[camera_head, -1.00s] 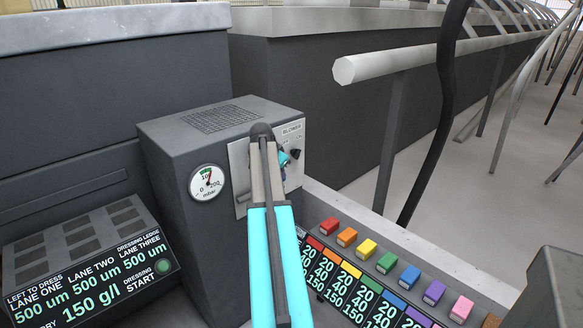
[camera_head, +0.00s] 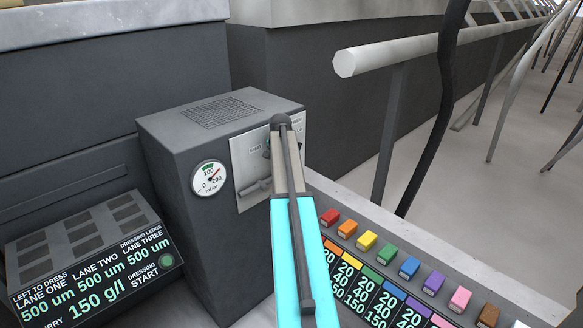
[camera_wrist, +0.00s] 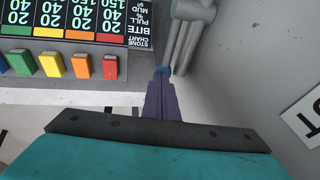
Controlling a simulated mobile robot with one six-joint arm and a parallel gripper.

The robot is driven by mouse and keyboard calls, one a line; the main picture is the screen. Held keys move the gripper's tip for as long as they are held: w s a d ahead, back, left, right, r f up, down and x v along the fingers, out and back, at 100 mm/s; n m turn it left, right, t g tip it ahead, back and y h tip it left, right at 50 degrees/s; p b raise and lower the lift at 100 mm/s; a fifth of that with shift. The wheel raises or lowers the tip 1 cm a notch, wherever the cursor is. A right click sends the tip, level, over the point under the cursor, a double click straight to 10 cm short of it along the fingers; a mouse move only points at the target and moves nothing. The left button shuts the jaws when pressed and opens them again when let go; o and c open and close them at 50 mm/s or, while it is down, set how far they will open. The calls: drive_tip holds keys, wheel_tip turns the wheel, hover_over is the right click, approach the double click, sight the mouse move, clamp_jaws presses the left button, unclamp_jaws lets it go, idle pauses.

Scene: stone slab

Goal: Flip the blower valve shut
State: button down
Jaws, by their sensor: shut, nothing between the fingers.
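The blower box (camera_head: 200,200) stands at the middle left, with a light control panel (camera_head: 245,155) on its right face. A grey lever (camera_head: 255,188) on the panel's lower part shows left of my arm in the head view. My arm covers much of the panel's right side and most of my gripper there. In the wrist view my gripper (camera_wrist: 162,74) is shut and empty, its purple fingers together. A grey rod-like part (camera_wrist: 188,35) lies just beyond the fingertips; I cannot tell whether they touch. A partly cut-off label (camera_wrist: 303,112) shows at the right edge.
A round pressure gauge (camera_head: 208,177) is on the box's front. A stone chart (camera_head: 375,285) with several coloured buttons (camera_head: 388,254) lies to the right. A dressing display (camera_head: 90,270) stands at the left. A pale rail (camera_head: 440,50) and dark hose (camera_head: 440,110) are behind.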

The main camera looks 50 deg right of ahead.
drive_tip(key=shift+a+f, duration=0.1)
drive_tip(key=shift+f, duration=0.1)
idle(0.3)
drive_tip(key=shift+w+a, duration=0.1)
drive_tip(key=d+p+v, duration=0.1)
drive_tip(key=v, duration=1.3)
drive_tip(key=shift+d+r, duration=0.15)
drive_tip(key=shift+r, duration=0.2)
drive_tip(key=shift+f, duration=0.1)
idle(0.4)
